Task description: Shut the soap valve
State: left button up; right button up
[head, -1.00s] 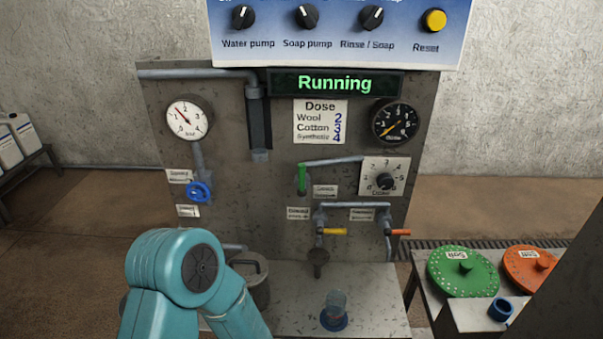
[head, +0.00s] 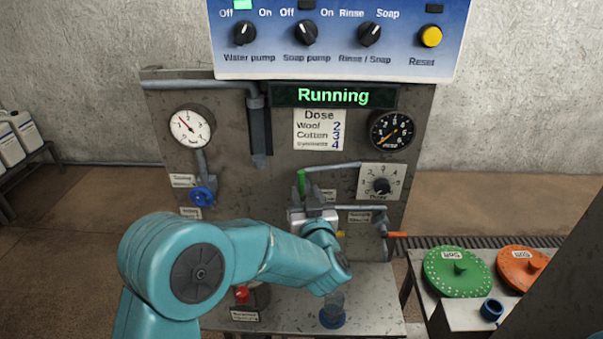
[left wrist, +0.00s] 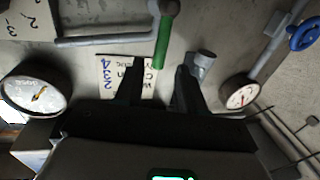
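The valve labels on the grey panel are too small to read, so I cannot tell by name which is the soap valve. A green lever (head: 301,183) hangs from a pipe, pointing down; it also shows in the left wrist view (left wrist: 163,42). My left gripper (head: 311,202) is just below it, in front of the panel. In the left wrist view its two fingers (left wrist: 157,76) are apart and empty, and the green lever is beyond the tips. A yellow lever (head: 340,234) is mostly hidden behind my gripper. An orange lever (head: 397,234) points right. My right gripper is out of view.
A blue handwheel (head: 203,197) and gauge (head: 191,127) are left on the panel. A dose dial (head: 381,186) is at right. The display (head: 334,95) reads "Running".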

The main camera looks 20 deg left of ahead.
aim_at(302, 181)
pick_arm(q)
jog(key=p+x, duration=0.1)
jog(key=x, duration=0.5)
jog(key=shift+w+a+p, duration=0.2)
jog(key=shift+w+p, duration=0.1)
jog(key=shift+w, duration=0.1)
grip_shut()
